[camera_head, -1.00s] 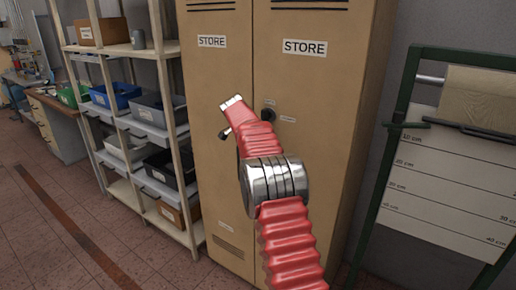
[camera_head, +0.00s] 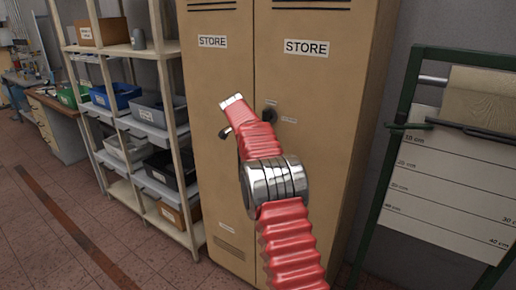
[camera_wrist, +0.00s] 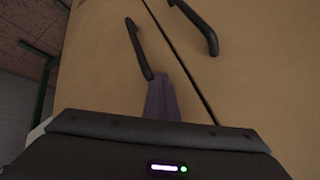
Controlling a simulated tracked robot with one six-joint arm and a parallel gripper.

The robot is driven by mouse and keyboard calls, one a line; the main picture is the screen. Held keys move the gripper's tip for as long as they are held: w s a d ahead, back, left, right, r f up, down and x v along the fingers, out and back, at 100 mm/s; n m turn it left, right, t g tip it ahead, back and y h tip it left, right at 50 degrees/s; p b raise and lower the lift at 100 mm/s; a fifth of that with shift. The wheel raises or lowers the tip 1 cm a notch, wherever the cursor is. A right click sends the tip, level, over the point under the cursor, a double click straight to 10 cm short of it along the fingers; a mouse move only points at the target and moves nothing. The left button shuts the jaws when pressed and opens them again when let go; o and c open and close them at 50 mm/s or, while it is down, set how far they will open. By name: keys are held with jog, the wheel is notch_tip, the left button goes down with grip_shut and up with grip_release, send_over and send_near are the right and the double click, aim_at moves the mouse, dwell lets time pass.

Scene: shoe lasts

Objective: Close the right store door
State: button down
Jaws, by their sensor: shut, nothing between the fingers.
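The tan store cabinet has a left door (camera_head: 215,75) and a right door (camera_head: 315,85), each with a STORE label. In the head view the right door looks nearly flush with the left; I cannot tell if a small gap remains. The wrist view is turned, with the right door (camera_wrist: 95,65) on the left side and its dark handle (camera_wrist: 139,48). A thin dark seam separates it from the left door (camera_wrist: 250,60) and its handle (camera_wrist: 205,28). My gripper (camera_wrist: 161,80) is shut and empty, in front of the right door beside its handle's end. Contact is unclear.
A shelf rack (camera_head: 165,75) with several bins stands left of the cabinet. A green-framed stand (camera_head: 391,165) with a paper roll and a measuring chart stands to the right. Tiled floor (camera_head: 130,250) is open in front of the shelves.

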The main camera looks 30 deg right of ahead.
jog(key=a+r, duration=0.6)
jog(key=r, duration=0.2)
jog(key=shift+w, duration=0.45)
jog(key=shift+f, duration=0.1)
jog(key=s+a+f+n+y, duration=0.2)
jog(key=s+a+f+n, duration=0.4)
jog(key=f+n, duration=0.35)
jog(key=s+a+r+n+y, duration=0.1)
jog(key=s+a+n, duration=0.2)
jog(key=s, duration=1.2)
jog(key=s+a+r+n+t+y, duration=0.1)
jog(key=s+a+n, duration=0.3)
jog(key=s+a, duration=0.4)
jog(key=s+a+r+n+t+y, duration=0.1)
jog(key=s+a, duration=0.4)
jog(key=s, duration=1.7)
jog(key=n+y, duration=0.1)
jog(key=n, duration=0.1)
jog(key=shift+a+r+n, duration=0.2)
jog(key=shift+r+n, duration=0.15)
jog(key=shift+r, duration=0.05)
